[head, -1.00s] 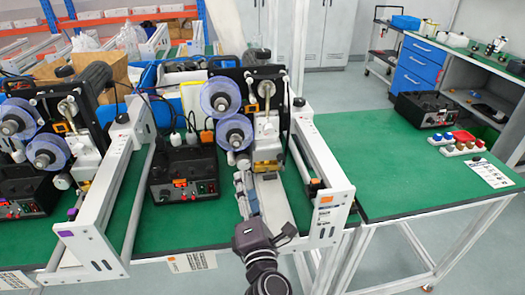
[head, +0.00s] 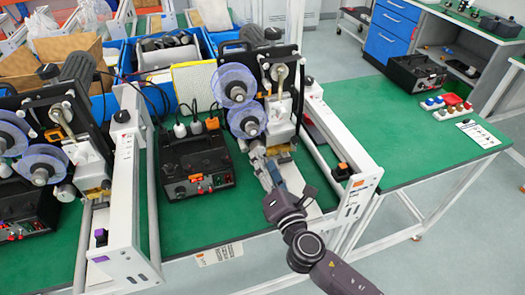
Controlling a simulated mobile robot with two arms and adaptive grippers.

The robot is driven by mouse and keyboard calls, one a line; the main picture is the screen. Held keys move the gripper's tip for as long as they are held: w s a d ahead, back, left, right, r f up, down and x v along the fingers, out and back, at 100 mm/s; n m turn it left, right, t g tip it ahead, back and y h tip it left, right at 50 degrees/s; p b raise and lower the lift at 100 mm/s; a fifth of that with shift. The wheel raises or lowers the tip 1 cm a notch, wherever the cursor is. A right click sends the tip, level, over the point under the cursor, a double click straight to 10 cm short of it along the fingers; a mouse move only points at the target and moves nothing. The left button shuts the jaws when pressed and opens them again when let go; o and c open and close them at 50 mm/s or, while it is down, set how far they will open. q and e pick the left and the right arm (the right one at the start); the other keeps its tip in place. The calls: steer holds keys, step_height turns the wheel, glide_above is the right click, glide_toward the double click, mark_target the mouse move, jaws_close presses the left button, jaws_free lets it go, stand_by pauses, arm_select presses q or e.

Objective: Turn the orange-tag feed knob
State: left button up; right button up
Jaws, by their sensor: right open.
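The orange-tag feed knob, a small dark knob with orange on it (head: 342,171), sits on the right white rail of the middle coder machine. An orange label (head: 359,184) is beside it on the rail's end plate. My right gripper (head: 263,172) comes in from the bottom right, left of the knob and apart from it. Its grey fingers point up toward the machine's lower blue spool (head: 247,119). It is open, and I see nothing held. Whether its fingers touch the machine, I cannot tell. My left gripper is not in view.
A black control box (head: 194,165) with an orange tag stands left of my gripper. A purple knob (head: 100,237) sits on the left machine's rail. The white rail (head: 318,120) lies between my gripper and the green table's clear right part (head: 385,125).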

mark_target(256, 144)
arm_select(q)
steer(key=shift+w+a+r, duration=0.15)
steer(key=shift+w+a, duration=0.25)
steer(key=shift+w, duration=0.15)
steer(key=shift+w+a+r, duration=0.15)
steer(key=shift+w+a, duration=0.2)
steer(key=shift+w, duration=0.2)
arm_select(e)
steer(key=x, duration=0.4)
steer(key=shift+a, duration=0.1)
steer(key=shift+c, duration=0.4)
steer(key=c, duration=1)
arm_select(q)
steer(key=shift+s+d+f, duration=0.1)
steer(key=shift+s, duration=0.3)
arm_select(e)
steer(key=shift+c, duration=0.2)
